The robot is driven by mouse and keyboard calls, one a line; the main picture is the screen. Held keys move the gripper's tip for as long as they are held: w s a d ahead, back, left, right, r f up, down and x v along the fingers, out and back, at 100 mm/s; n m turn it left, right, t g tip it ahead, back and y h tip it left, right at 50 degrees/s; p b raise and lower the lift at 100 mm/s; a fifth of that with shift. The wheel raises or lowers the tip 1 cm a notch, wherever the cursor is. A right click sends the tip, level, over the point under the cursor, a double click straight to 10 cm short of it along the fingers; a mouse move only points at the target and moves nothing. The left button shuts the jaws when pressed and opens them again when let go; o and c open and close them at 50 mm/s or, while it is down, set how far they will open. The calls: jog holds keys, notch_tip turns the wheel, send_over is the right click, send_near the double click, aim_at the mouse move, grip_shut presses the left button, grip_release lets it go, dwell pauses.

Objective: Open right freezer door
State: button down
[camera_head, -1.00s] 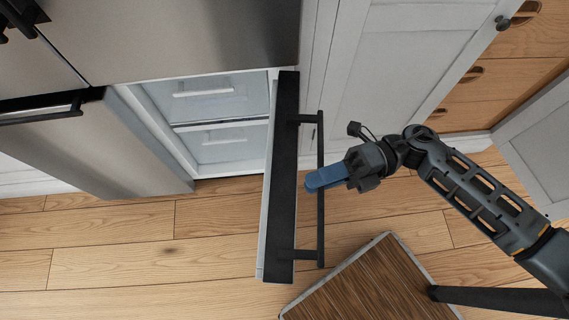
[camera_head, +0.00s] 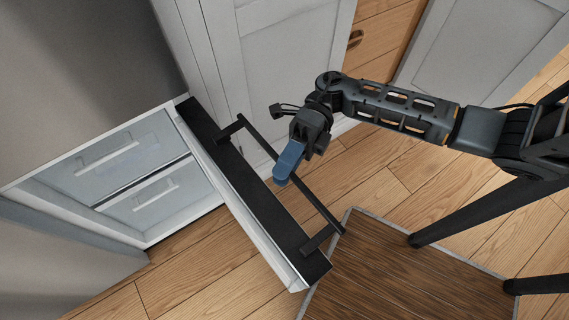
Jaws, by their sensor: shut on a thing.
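The right freezer door (camera_head: 245,185) stands swung out from the fridge, seen edge-on from above, its dark front facing right. Its long black bar handle (camera_head: 320,208) runs along that front. My gripper (camera_head: 287,166), with blue fingers, is shut on the handle bar near its middle; the fingers hide the bar there. The open freezer compartment (camera_head: 150,190) shows two pale drawers behind the door.
White cabinets (camera_head: 275,60) stand just right of the fridge, with wooden drawers (camera_head: 380,35) beyond. A stool-like brown wooden top (camera_head: 420,275) lies close to the door's free end. Wooden floor (camera_head: 185,275) is clear in front of the freezer.

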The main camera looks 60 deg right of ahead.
jog(key=c, duration=1.1)
grip_release()
jog(key=shift+d, duration=0.1)
jog(key=d+b, duration=0.1)
jog(key=d, duration=0.6)
jog(key=shift+d, duration=0.3)
